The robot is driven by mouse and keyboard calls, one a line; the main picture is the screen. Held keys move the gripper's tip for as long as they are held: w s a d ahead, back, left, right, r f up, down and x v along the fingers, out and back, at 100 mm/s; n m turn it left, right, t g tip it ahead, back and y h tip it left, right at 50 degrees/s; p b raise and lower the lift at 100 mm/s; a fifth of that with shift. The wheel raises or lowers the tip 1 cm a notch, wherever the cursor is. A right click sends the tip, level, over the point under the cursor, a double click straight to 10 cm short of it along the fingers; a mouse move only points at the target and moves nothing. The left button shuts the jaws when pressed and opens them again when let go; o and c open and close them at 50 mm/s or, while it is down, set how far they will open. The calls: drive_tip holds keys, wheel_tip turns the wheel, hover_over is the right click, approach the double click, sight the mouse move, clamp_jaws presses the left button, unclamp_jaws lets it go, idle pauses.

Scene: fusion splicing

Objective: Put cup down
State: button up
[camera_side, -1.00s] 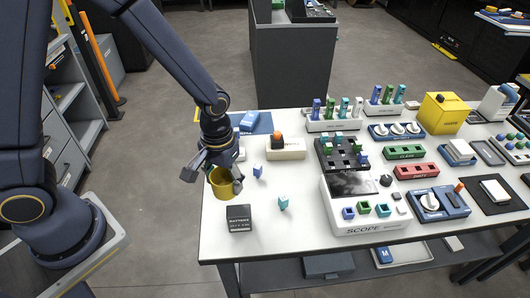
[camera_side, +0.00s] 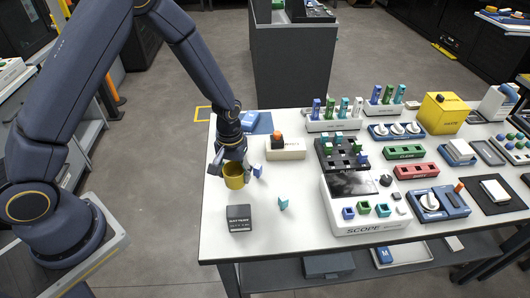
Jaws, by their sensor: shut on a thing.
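The cup (camera_side: 234,177) is small and yellow, and it sits at the left part of the white table (camera_side: 270,234). My gripper (camera_side: 236,165) is over and around the cup, shut on it. The cup looks upright and close to the tabletop; I cannot tell whether its base touches. Part of the cup's rim and far side is hidden by the fingers.
A dark box (camera_side: 239,218) lies in front of the cup. A white block with an orange knob (camera_side: 286,150) stands behind. The white scope (camera_side: 355,215) is further right.

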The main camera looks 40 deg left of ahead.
sight(238, 181)
drive_tip(key=shift+w+f, duration=0.2)
drive_tip(key=shift+f, duration=0.1)
drive_tip(key=shift+w+f, duration=0.2)
drive_tip(key=shift+f, duration=1.5)
drive_tip(key=o, duration=1.2)
drive_tip(key=shift+f, duration=0.15)
drive_tip(key=shift+o, duration=0.2)
